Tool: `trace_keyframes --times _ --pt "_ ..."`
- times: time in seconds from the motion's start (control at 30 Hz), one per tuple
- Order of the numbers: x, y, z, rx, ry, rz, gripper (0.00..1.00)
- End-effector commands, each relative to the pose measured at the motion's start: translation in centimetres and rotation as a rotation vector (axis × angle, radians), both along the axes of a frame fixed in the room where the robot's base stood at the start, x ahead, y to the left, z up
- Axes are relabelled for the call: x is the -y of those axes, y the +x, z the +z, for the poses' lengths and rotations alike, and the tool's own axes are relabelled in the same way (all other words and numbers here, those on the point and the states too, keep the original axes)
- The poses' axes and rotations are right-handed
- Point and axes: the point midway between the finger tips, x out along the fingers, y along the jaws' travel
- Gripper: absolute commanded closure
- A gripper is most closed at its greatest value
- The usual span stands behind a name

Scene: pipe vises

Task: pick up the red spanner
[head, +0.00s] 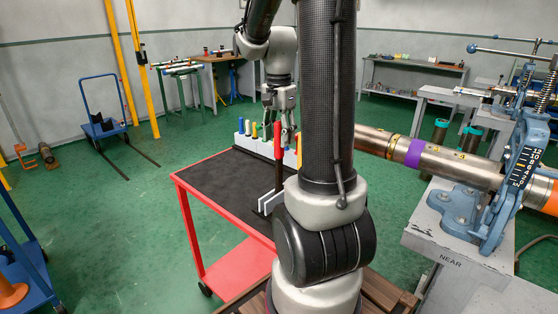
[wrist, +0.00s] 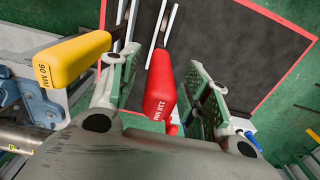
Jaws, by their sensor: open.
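The red spanner's thick handle (wrist: 160,85) lies between my gripper's two spread fingers in the wrist view, with a printed size that looks like 118 MM. In the head view a red handle (head: 277,140) stands upright above the cart, with a dark shank below it. My gripper (head: 281,118) hangs just above and behind that handle; its fingers also show in the wrist view (wrist: 161,75), open with gaps beside the handle. I cannot tell whether either finger touches it. A yellow handle (wrist: 72,60) marked 90 MM stands just outside the left finger.
The red cart (head: 225,271) has a black mat (head: 215,190), mostly bare at left. A white rack (head: 260,147) holds several coloured handles close to my gripper. A pipe (head: 450,163) in a blue vise (head: 495,195) stands at right. My arm hides part of the cart.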

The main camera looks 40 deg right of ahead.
Motion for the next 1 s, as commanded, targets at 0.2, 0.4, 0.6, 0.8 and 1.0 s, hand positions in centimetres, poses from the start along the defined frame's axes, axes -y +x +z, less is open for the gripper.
trace_keyframes --times 0.2,0.4,0.6,0.8,1.0 --pt "0.0 0.0 -0.7 0.001 0.000 0.000 0.53" --pt "0.0 0.0 -0.6 0.001 0.000 0.000 0.73" --pt "0.0 0.0 -0.6 0.001 0.000 0.000 1.00" --pt "0.0 0.0 -0.6 0.001 -0.001 0.001 1.00" --pt "0.0 0.1 0.9 0.004 -0.002 0.001 1.00"
